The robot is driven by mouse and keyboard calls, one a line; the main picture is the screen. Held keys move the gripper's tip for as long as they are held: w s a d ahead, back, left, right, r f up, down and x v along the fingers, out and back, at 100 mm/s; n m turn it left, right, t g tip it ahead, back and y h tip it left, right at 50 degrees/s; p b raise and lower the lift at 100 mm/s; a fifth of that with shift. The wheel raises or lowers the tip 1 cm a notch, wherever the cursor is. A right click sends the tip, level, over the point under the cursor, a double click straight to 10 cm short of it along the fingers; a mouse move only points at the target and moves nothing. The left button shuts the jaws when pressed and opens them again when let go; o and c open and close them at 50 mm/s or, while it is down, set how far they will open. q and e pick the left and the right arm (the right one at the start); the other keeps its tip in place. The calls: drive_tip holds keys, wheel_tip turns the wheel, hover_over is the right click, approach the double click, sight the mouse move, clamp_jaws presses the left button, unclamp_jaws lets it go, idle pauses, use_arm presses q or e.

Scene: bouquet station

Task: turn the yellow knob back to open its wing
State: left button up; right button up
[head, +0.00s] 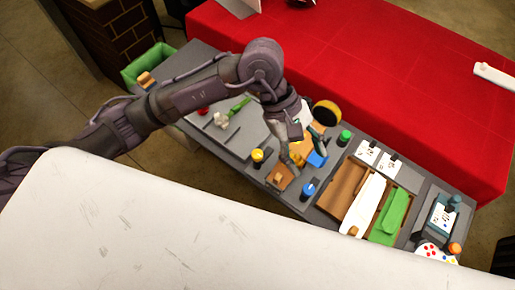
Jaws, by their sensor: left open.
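The yellow knob (258,155) stands upright on the grey station top (213,132), left of my left gripper. My left gripper (303,150) points down over the middle of the station with its fingers apart. It is to the right of the yellow knob and clear of it. Orange and blue pieces (317,160) lie under and beside the fingers, partly hidden by them. A small brown panel (281,179) lies just below the yellow knob; I cannot tell if it is a wing. My right gripper is not in view.
A blue knob (308,191) and a green knob (345,138) stand nearby. A wooden tray (343,192) holds white and green pieces. A green bin (146,66) is at the far left. A red-covered table (370,75) borders the station behind. A white surface (150,230) fills the foreground.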

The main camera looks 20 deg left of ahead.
sight(257, 153)
use_arm(q)
drive_tip(key=w+a+f+m+t+y, duration=0.1)
drive_tip(key=w+a+y, duration=0.2)
drive_tip(key=a, duration=0.3)
drive_tip(key=w+a+t+y, duration=0.1)
drive_tip(key=w+a+y, duration=0.1)
drive_tip(key=a+y, duration=0.25)
drive_tip(key=shift+t+h, duration=0.3)
drive_tip(key=shift+h, duration=0.15)
drive_tip(key=f+p, duration=0.1)
drive_tip(key=f, duration=0.3)
drive_tip(key=f+p, duration=0.1)
drive_tip(key=f, duration=0.3)
drive_tip(key=a+f+p, duration=0.1)
drive_tip(key=f+p, duration=0.1)
drive_tip(key=f, duration=0.2)
drive_tip(key=shift+a+f, duration=0.1)
drive_tip(key=shift+f, duration=0.75)
clamp_jaws()
